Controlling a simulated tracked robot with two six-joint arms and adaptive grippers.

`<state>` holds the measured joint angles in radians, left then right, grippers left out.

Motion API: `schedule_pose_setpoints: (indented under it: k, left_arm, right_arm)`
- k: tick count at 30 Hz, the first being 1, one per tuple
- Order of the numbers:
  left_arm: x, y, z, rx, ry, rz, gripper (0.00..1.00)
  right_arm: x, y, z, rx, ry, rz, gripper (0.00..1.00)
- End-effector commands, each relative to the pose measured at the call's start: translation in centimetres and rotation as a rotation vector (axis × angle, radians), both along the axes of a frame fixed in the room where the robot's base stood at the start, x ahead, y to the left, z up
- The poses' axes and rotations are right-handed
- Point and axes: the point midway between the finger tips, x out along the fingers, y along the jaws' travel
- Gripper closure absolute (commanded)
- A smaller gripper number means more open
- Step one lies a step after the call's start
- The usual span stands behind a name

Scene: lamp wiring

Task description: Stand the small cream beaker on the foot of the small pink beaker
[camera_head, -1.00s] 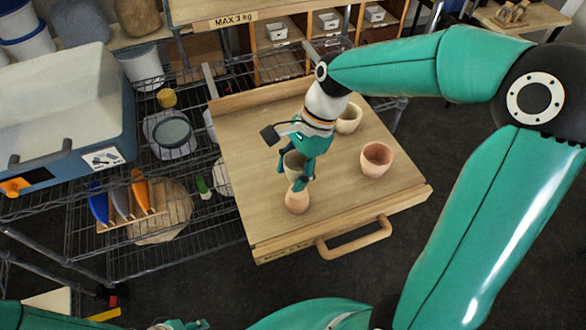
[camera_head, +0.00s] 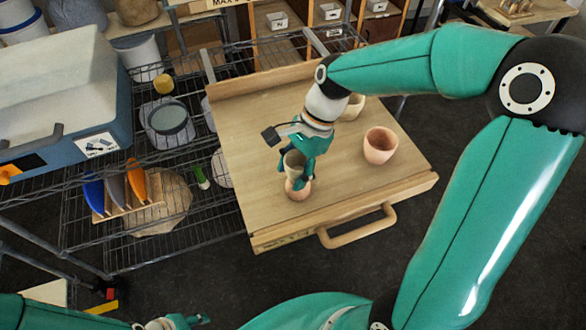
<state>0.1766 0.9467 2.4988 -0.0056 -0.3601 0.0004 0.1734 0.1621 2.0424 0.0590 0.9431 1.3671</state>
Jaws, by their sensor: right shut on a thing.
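My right gripper (camera_head: 297,174) is shut on the small cream beaker (camera_head: 292,164), which looks upright. It is directly over the small pink beaker (camera_head: 298,190), which stands on the wooden board and looks mouth down. The cream beaker's lower edge overlaps the pink beaker's top in the picture; I cannot tell whether they touch. The gripper's fingers hide part of both beakers. Part of my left gripper (camera_head: 180,322) shows at the bottom edge, cut off, and its jaws cannot be made out.
A larger pink beaker (camera_head: 380,146) stands to the right on the wooden board (camera_head: 250,125), with another cream beaker (camera_head: 352,107) behind my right wrist. The board has a raised back edge and a front handle (camera_head: 357,226). Wire shelving (camera_head: 135,245) lies to the left.

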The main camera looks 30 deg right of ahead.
Motion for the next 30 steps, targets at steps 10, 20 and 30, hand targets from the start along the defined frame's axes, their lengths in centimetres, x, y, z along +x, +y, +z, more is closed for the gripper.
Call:
schedule_pose_setpoints:
  k: [10, 20, 30]
  left_arm:
    - [0.0, 0.0, -0.05, 0.0, 0.0, 0.0, 0.6]
    - [0.0, 0.0, -0.47, 0.0, 0.0, 0.0, 0.6]
    - [0.0, 0.0, -0.43, 0.0, 0.0, 0.0, 0.6]
  right_arm:
    - [-0.01, -0.02, -0.08, 0.0, 0.0, -0.001, 0.86]
    - [-0.02, -0.04, -0.73, 0.0, 0.0, -0.001, 0.86]
    - [-0.04, -0.06, -0.7, 0.0, 0.001, -0.002, 0.16]
